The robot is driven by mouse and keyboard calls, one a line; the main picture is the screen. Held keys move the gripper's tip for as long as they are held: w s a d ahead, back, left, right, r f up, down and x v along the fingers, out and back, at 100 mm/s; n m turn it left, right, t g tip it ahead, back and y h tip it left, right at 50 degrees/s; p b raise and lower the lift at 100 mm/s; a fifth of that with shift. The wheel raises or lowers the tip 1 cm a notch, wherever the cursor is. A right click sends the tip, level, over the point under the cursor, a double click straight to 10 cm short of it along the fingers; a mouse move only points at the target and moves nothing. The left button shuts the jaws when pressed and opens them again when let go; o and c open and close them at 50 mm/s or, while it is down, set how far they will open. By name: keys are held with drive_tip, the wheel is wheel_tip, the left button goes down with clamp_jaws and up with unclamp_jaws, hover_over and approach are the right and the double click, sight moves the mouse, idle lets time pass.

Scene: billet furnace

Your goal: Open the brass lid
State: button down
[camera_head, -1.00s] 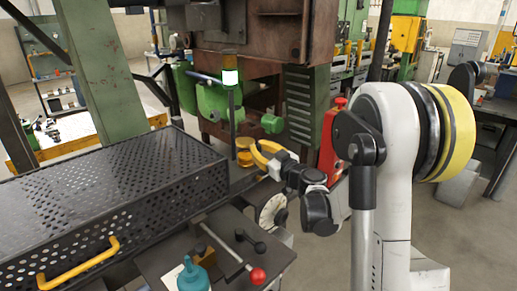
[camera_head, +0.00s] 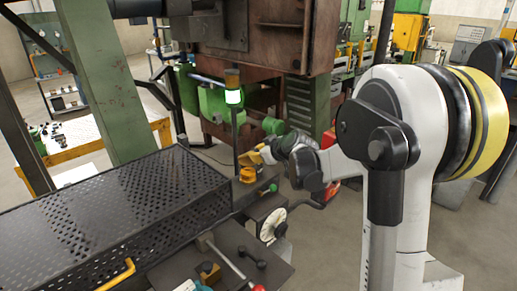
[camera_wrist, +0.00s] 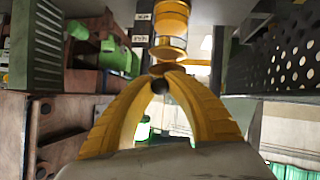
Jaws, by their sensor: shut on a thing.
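The brass cylinder with its lid (camera_head: 248,175) stands at the right end of the perforated bench, below the lit lamp. In the wrist view its brass body (camera_wrist: 171,18) is at the top centre, with a rounded brass rim beneath it. My gripper (camera_wrist: 163,72) has yellow fingers arched together, their tips by this rim. A small dark round knob (camera_wrist: 160,87) shows between the fingertips, and the fingers are shut on it. In the head view my gripper (camera_head: 257,157) is just above and right of the cylinder. Whether the lid is raised is too small to tell.
The black perforated cover (camera_head: 120,200) fills the left. A lamp post (camera_head: 234,97) rises close behind my gripper. A red-knobbed lever (camera_head: 230,262), a dial (camera_head: 273,224) and a green knob (camera_head: 272,188) are in front. Open floor lies at the right.

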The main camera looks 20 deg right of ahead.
drive_tip(key=w+r+g+p, duration=0.1)
drive_tip(key=g+p, duration=0.1)
drive_tip(key=w+a+r+g+h+p, duration=0.1)
drive_tip(key=r+p, duration=0.1)
drive_tip(key=shift+w+g, duration=0.15)
drive_tip(key=shift+g, duration=0.25)
drive_tip(key=shift+w+a+r+n+g+h+p, duration=0.2)
drive_tip(key=shift+w+r+g+p, duration=0.1)
drive_tip(key=shift+w+g+p, duration=0.25)
drive_tip(key=shift+w+a+r+n+g+h+p, duration=0.1)
drive_tip(key=shift+w+r+n+g+h+p, duration=0.15)
drive_tip(key=shift+w+g+p, duration=0.3)
drive_tip(key=shift+w+a+r+g+h+p, duration=0.25)
drive_tip(key=shift+w+g+p, duration=0.4)
drive_tip(key=shift+g, duration=0.35)
drive_tip(key=shift+w+a+r+g+h+p, duration=0.1)
drive_tip(key=shift+w+a+g+h+p, duration=0.1)
drive_tip(key=shift+w+g+p, duration=0.35)
drive_tip(key=shift+w+a+g+h+p, duration=0.2)
drive_tip(key=shift+w+g, duration=0.15)
drive_tip(key=shift+g, duration=0.3)
drive_tip(key=shift+w+a, duration=0.1)
drive_tip(key=shift+w, duration=0.5)
